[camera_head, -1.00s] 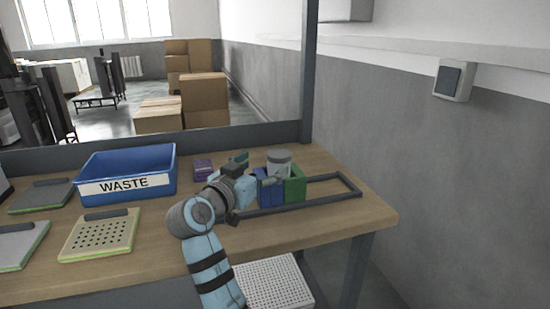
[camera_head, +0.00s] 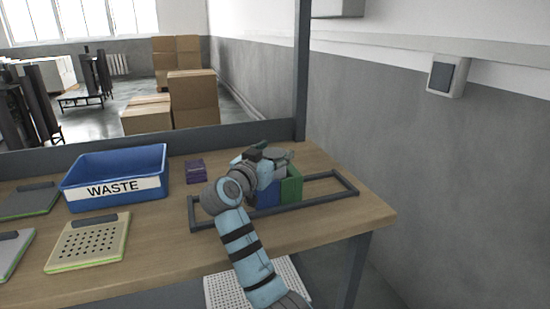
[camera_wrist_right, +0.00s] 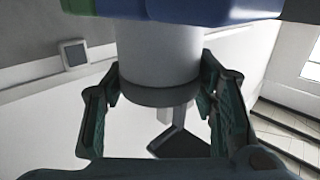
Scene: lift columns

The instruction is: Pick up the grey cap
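The grey cap (camera_wrist_right: 158,96) is on a white cylindrical container (camera_wrist_right: 158,50), seen in the right wrist view. My right gripper (camera_wrist_right: 160,88) has one finger on each side of the cap. The fingers are apart, with their tips close to the cap's sides; I cannot tell if they touch it. In the head view, my right gripper (camera_head: 273,158) is over the blue box (camera_head: 268,198) and green box (camera_head: 291,187) and partly hides the cap and container. My left gripper is not in view.
A dark rectangular frame (camera_head: 320,200) lies on the wooden table (camera_head: 330,228) around the boxes. A blue WASTE bin (camera_head: 115,178), a small purple box (camera_head: 195,170) and a perforated board (camera_head: 88,243) are to the left. The table's right end is clear.

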